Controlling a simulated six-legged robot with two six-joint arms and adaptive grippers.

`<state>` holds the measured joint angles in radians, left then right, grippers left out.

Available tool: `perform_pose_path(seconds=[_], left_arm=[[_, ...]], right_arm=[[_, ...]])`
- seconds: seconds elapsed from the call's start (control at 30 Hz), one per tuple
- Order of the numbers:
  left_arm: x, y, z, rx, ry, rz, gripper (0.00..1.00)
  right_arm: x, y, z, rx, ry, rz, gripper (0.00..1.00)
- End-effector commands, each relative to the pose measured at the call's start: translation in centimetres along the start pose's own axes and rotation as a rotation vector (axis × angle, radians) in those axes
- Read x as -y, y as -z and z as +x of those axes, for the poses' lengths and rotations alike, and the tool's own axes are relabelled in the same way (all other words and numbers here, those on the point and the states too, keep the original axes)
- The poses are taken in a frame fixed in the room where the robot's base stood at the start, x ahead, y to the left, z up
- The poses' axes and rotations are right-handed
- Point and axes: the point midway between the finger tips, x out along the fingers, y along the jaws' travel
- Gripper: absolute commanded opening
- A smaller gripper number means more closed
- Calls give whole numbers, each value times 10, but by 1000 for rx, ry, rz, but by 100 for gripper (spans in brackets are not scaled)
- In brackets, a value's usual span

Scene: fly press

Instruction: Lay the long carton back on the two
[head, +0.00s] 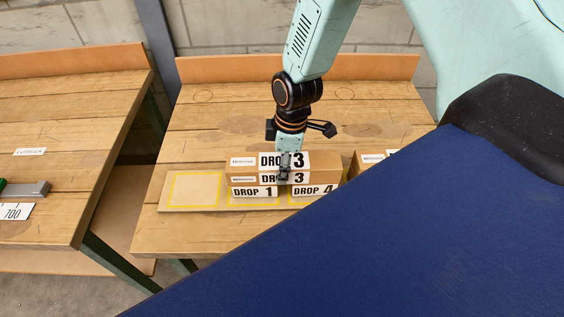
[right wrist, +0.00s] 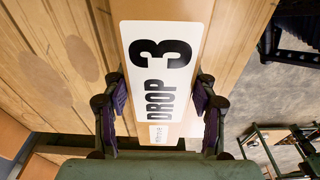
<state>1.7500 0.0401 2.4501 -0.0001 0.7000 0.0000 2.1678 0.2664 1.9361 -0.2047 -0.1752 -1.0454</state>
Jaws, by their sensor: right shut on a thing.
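The long brown carton (head: 326,173), labelled DROP 3 on its top and front, lies level across two smaller cartons. These are the DROP 1 carton (head: 254,191) on the left and the DROP 4 carton (head: 314,190) on the right. No clear gap shows between it and them, but I cannot tell whether it rests fully on them. My right gripper (head: 284,174) reaches down from above and is shut on the long carton about its middle. In the right wrist view, my right gripper (right wrist: 160,85) has a finger on each side of the long carton (right wrist: 195,12). My left gripper is out of view.
The cartons stand on a board (head: 174,208) with yellow outlines; its left outline is empty. Another carton (head: 367,159) is partly hidden at the right. The wooden bench (head: 215,105) is clear behind. A second bench (head: 80,105) stands left, across a gap. The lower right is blocked from view.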

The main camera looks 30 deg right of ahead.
Motion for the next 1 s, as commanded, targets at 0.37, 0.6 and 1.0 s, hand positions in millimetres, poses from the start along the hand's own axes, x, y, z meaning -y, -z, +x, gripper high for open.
perform_pose_path(seconds=[0.37,0.6,1.0], left_arm=[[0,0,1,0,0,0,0],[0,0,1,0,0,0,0],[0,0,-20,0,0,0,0]], right_arm=[[0,0,1,0,0,0,81],[0,0,1,0,0,0,81],[-1,2,-55,-4,-3,-1,81]])
